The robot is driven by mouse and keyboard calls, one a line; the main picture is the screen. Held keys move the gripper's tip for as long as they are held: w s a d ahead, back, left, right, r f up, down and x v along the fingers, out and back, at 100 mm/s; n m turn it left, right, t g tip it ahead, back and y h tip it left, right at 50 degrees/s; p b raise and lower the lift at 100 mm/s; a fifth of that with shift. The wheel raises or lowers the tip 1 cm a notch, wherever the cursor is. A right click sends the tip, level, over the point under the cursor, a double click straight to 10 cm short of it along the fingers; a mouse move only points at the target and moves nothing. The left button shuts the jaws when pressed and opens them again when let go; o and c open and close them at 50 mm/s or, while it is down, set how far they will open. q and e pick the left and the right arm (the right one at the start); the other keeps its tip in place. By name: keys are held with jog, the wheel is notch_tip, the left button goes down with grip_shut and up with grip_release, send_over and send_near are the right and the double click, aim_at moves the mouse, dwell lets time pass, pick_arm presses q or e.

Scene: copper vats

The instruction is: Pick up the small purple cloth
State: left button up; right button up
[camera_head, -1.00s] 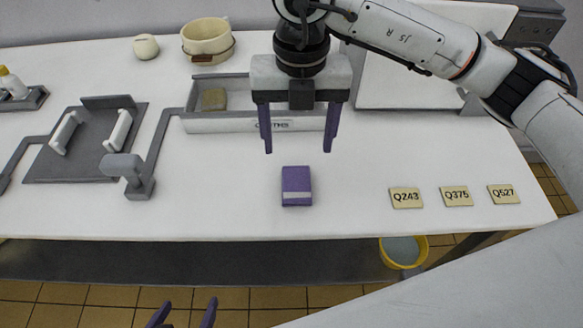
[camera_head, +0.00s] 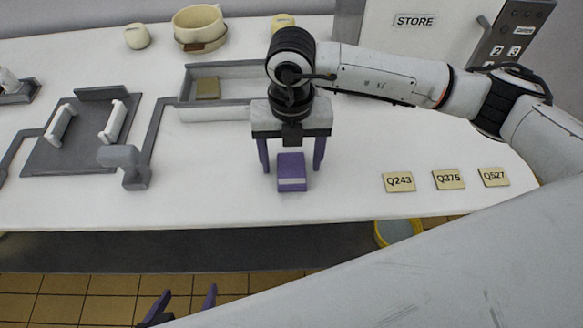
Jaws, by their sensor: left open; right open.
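The small purple cloth (camera_head: 291,171) lies folded on the white table, with a pale band across its near part. My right gripper (camera_head: 291,170) points down over it, open, with one purple finger on each side of the cloth. I cannot tell whether the fingers touch the cloth or how far the tips are above the table. My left gripper (camera_head: 184,304) is at the bottom of the view, below the table's front edge, with its two fingertips apart and nothing between them.
A grey tray (camera_head: 172,115) with a tan block (camera_head: 207,88) stands behind the cloth. A grey fixture (camera_head: 75,140) is at left. Tags Q243 (camera_head: 399,182), Q375 (camera_head: 448,179) and Q527 (camera_head: 493,177) lie at right. A yellow bucket (camera_head: 397,231) is below the table edge.

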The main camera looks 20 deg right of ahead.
aim_at(292, 164)
jog(key=c, duration=1.2)
notch_tip(292, 164, up, 10)
jog(key=shift+r+b, duration=0.1)
jog(key=shift+b, duration=0.25)
jog(key=o, duration=0.6)
jog(key=shift+c, duration=0.2)
jog(key=c, duration=0.4)
